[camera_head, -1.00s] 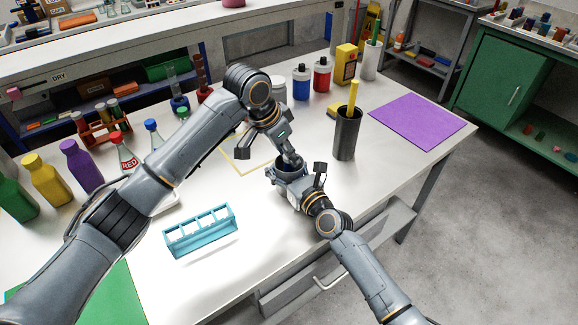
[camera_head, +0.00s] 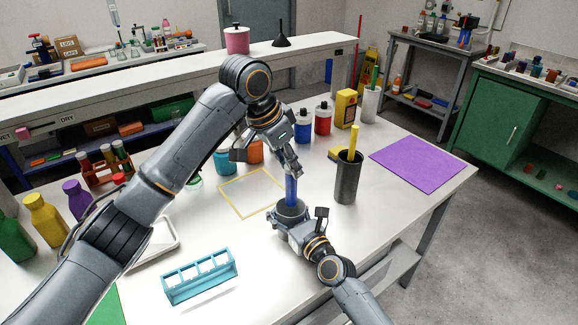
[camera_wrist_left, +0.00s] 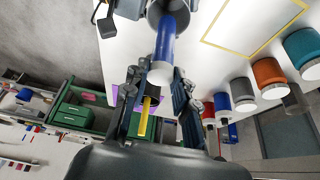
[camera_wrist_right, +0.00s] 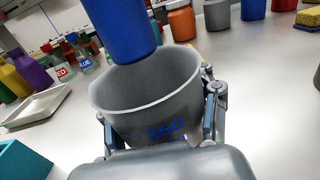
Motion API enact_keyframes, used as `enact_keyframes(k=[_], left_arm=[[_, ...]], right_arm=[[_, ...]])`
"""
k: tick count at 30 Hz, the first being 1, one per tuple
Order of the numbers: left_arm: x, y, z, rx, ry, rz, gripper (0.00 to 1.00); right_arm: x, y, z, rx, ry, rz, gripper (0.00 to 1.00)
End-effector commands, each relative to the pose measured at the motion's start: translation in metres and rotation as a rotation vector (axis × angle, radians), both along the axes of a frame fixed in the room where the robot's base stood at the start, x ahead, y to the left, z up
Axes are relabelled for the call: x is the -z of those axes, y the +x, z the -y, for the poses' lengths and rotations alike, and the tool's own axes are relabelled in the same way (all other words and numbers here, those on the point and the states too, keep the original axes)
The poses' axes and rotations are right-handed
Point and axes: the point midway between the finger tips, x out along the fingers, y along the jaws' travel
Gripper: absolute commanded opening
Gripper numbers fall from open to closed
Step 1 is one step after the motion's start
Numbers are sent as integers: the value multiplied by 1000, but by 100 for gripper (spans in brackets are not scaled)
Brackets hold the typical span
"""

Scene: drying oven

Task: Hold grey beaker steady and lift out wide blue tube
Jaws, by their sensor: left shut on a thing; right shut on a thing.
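The wide blue tube (camera_head: 291,188) is upright over the grey beaker (camera_head: 291,213). My left gripper (camera_head: 290,167) is shut on the tube's upper part; the left wrist view shows the blue tube (camera_wrist_left: 166,42) with its pale end between the fingers. My right gripper (camera_head: 286,232) is shut on the beaker, which stands on the table. In the right wrist view the grey beaker (camera_wrist_right: 150,100), marked 250, sits between the fingers. The blue tube's (camera_wrist_right: 122,30) rounded lower end shows above the beaker's opening there.
A tall dark holder (camera_head: 348,183) with a yellow tube stands right of the beaker. A purple mat (camera_head: 417,163) lies farther right. A teal rack (camera_head: 199,278) is at the front left. A yellow outlined square (camera_head: 252,192) on the table is empty. Coloured bottles stand behind.

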Motion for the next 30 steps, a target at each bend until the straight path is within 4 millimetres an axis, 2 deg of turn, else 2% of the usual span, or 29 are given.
enact_keyframes(k=[1, 6, 19, 23, 30], left_arm=[[0, 0, 0, 0, 0, 0, 10], [0, 0, 0, 0, 0, 0, 10], [0, 0, 0, 0, 0, 0, 10], [0, 0, 0, 0, 0, 0, 10], [0, 0, 0, 0, 0, 0, 10]], right_arm=[[0, 0, 0, 0, 0, 0, 52], [0, 0, 0, 0, 0, 0, 87], [0, -5, 3, 0, 2, -1, 87], [1, -21, 13, 1, 4, -3, 87], [2, -65, 42, 2, 0, -2, 87]])
